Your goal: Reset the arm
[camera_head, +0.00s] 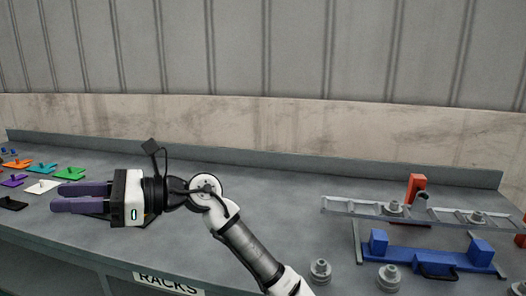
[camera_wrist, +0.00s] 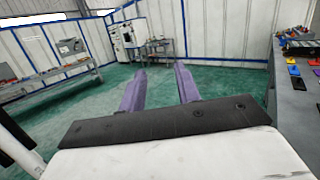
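My gripper (camera_head: 84,190) shows in the head view at the left, held above the grey workbench and pointing left. Its purple fingers also show in the wrist view (camera_wrist: 160,86). The two fingers stand apart with a clear gap between them in the wrist view, and nothing is held. My arm reaches in from the bottom middle of the head view, bends at a joint and turns left. The wrist view looks out along the fingers over the green floor (camera_wrist: 225,88).
The workbench (camera_head: 290,200) has several coloured plates, such as a green one (camera_head: 70,173), at its left. At its right stand a metal rack (camera_head: 440,214), a blue part (camera_head: 420,258), a red part (camera_head: 417,187) and grey round parts (camera_head: 320,271). The bench middle is clear.

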